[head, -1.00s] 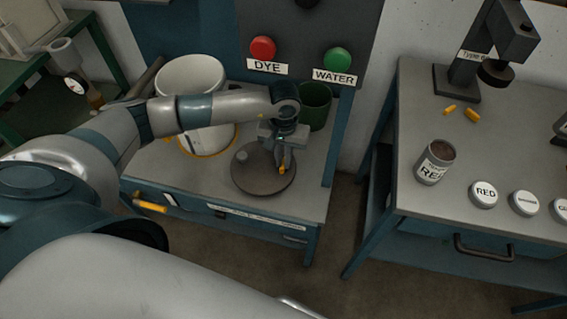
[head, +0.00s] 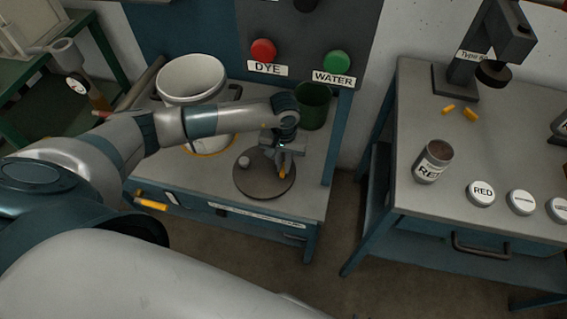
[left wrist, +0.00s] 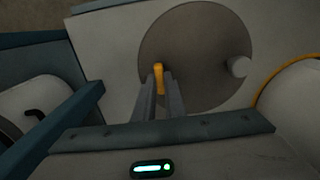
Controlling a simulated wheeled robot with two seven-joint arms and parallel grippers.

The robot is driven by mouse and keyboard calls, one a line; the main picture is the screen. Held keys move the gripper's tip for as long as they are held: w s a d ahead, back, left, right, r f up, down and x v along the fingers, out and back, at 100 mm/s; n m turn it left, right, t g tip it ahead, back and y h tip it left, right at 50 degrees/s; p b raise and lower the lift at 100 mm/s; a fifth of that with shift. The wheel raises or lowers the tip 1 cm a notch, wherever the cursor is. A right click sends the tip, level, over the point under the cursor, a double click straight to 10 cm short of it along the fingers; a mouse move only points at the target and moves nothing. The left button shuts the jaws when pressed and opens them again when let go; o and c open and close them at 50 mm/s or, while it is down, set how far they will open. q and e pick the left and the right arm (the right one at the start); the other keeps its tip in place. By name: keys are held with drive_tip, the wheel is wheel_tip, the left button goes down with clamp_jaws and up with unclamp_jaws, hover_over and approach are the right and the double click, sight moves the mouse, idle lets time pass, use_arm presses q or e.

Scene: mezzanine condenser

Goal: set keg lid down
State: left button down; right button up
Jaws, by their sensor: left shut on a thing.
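The keg lid (head: 258,182) is a dark grey disc with a small pale knob and a yellow grip. It is level over the bare front part of the blue bench's grey top; I cannot tell whether it touches the top. My left gripper (head: 283,172) is shut on the yellow grip near the lid's edge. In the left wrist view the fingers (left wrist: 159,85) close around the yellow grip, and the lid (left wrist: 195,40) lies beyond them. The white keg (head: 190,78) stands open behind my left arm, which hides part of it. My right gripper is not in view.
A dark green container (head: 314,104) stands behind the gripper, near the panel with red (head: 262,50) and green (head: 337,62) buttons. The right-hand bench (head: 420,110) holds a jar (head: 433,162), several round labelled lids and a stand. A gap separates the benches.

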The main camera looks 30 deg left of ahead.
use_arm(q)
drive_tip(key=shift+f, duration=0.1)
drive_tip(key=c, duration=1.8)
unclamp_jaws()
